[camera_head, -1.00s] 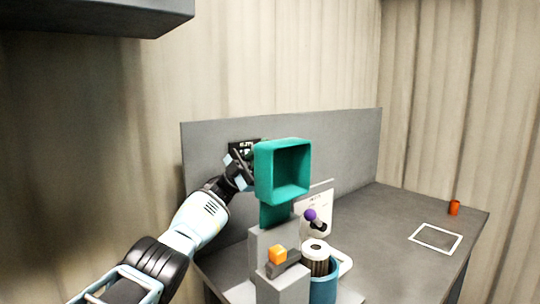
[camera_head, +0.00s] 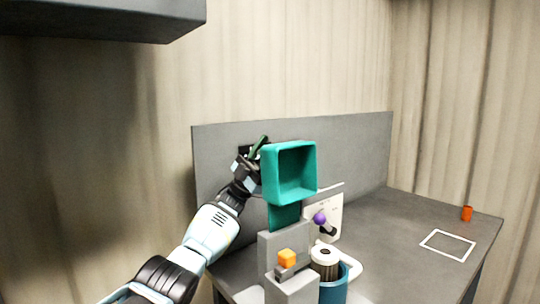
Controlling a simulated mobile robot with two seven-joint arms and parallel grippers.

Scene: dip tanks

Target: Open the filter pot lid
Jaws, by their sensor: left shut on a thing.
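A teal open-sided box shape (camera_head: 290,172) stands raised on a teal upright, its hollow side towards me. It looks like a lid, but I cannot be sure. Below it, to the right, a blue pot (camera_head: 333,292) holds a ribbed cartridge with a white top (camera_head: 325,250), and nothing covers it. My left gripper (camera_head: 254,160) is at the left edge of the teal shape, partly behind it. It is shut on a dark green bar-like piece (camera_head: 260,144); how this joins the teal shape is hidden. My right gripper is not in view.
A purple knob (camera_head: 319,218) is by a white panel (camera_head: 332,208). A grey back panel (camera_head: 355,150) rises behind.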

